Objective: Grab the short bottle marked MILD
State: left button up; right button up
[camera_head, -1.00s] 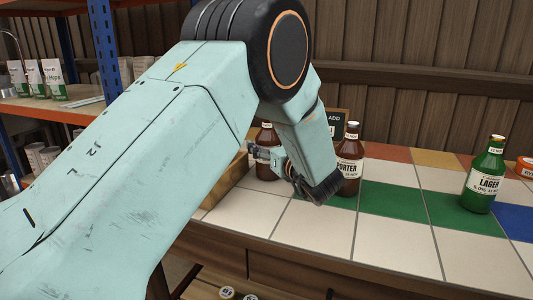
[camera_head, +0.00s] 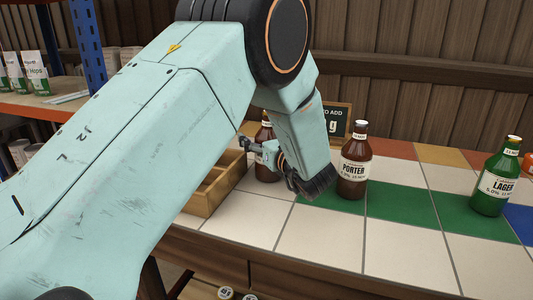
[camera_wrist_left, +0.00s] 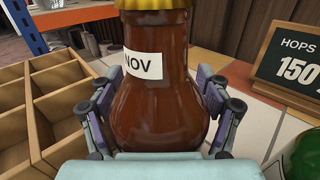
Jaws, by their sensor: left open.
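A brown bottle with a gold cap and a white neck label (camera_head: 264,135) stands at the back of the tiled counter, partly hidden behind my left gripper (camera_head: 259,150). In the left wrist view the brown bottle (camera_wrist_left: 160,110) fills the middle, upright, with "NOV" on its label. My left gripper is open, its fingers (camera_wrist_left: 157,88) on either side of this bottle. Whether they touch it I cannot tell. The word MILD is not readable in either view. My right gripper is not in view.
A brown PORTER bottle (camera_head: 354,165) stands close right of my left gripper. A green LAGER bottle (camera_head: 495,180) stands farther right. A divided wooden crate (camera_head: 207,192) is at left. A chalkboard sign (camera_head: 337,118) stands behind. The white front tiles are clear.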

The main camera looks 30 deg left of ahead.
pick_arm(q)
jog(key=shift+s+d+r, duration=0.25)
jog(key=shift+c, duration=0.6)
jog(key=shift+w+f, duration=0.15)
jog(key=shift+f, duration=0.05)
jog(key=c, duration=0.4)
jog(key=shift+r, duration=0.1)
jog(key=c, duration=1.1)
grip_shut()
